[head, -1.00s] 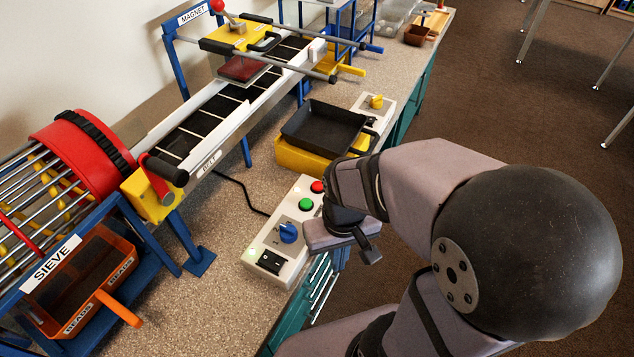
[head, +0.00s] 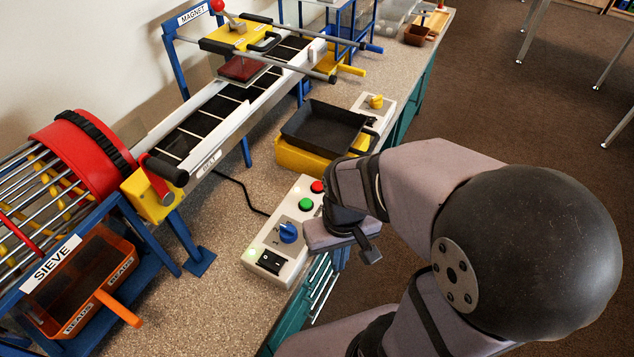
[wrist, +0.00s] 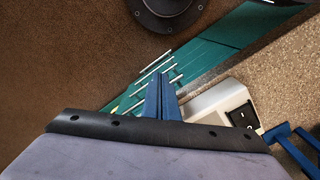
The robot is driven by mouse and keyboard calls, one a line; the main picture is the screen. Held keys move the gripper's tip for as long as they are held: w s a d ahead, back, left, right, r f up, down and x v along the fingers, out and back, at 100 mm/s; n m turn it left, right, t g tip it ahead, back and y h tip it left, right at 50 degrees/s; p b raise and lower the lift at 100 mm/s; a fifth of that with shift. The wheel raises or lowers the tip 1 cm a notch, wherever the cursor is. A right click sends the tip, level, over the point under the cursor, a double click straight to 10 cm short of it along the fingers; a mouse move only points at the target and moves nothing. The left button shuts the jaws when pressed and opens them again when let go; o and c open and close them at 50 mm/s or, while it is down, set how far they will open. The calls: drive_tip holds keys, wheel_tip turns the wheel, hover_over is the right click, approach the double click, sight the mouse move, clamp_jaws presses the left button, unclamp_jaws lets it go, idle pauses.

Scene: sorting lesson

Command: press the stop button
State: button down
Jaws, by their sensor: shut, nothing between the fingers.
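The control box (head: 276,262) is a pale box on the bench top. Its red button (head: 317,187), which looks like the stop button, is at the far end, with a green button (head: 306,204) beside it. A blue knob (head: 288,232) and a black rocker switch (head: 270,262) sit nearer. My gripper's two blue fingers (wrist: 159,84) are together and empty in the wrist view, apart from the buttons. The box (wrist: 206,103) shows partly behind them there, with its black switch; the red button is out of that view. In the head view my wrist hides the fingers.
A conveyor belt (head: 205,118) and a red sieve drum (head: 75,155) stand left of the box. A black tray (head: 322,127) on a yellow base and another box with a yellow knob (head: 376,102) lie beyond it. Teal drawers drop below the bench edge; brown floor is right.

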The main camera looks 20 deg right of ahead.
drive_tip(key=shift+w+r, duration=0.1)
drive_tip(key=n+t+y+p, duration=0.1)
drive_tip(key=n+t+p, duration=0.75)
drive_tip(key=p, duration=1.65)
approach(318, 186)
drive_tip(key=w+d, duration=0.1)
drive_tip(key=w+d+n+g, duration=0.1)
drive_tip(key=w, duration=0.1)
drive_tip(key=w+d+r+n+g, duration=0.1)
drive_tip(key=shift+w+d+g, duration=0.25)
drive_tip(key=shift+w+d, duration=0.1)
drive_tip(key=w+a+r+n+t+y+p, duration=0.1)
drive_tip(key=a+r+n+t+y+p, duration=0.1)
drive_tip(key=p, duration=0.6)
wheel_tip(318, 186, up, 3)
drive_tip(key=shift+a+r+n+y, duration=0.1)
drive_tip(key=shift+a+n+y, duration=0.5)
drive_tip(key=shift+a+n, duration=0.35)
drive_tip(key=shift+w, duration=0.1)
wheel_tip(318, 186, down, 9)
drive_tip(key=b, duration=0.7)
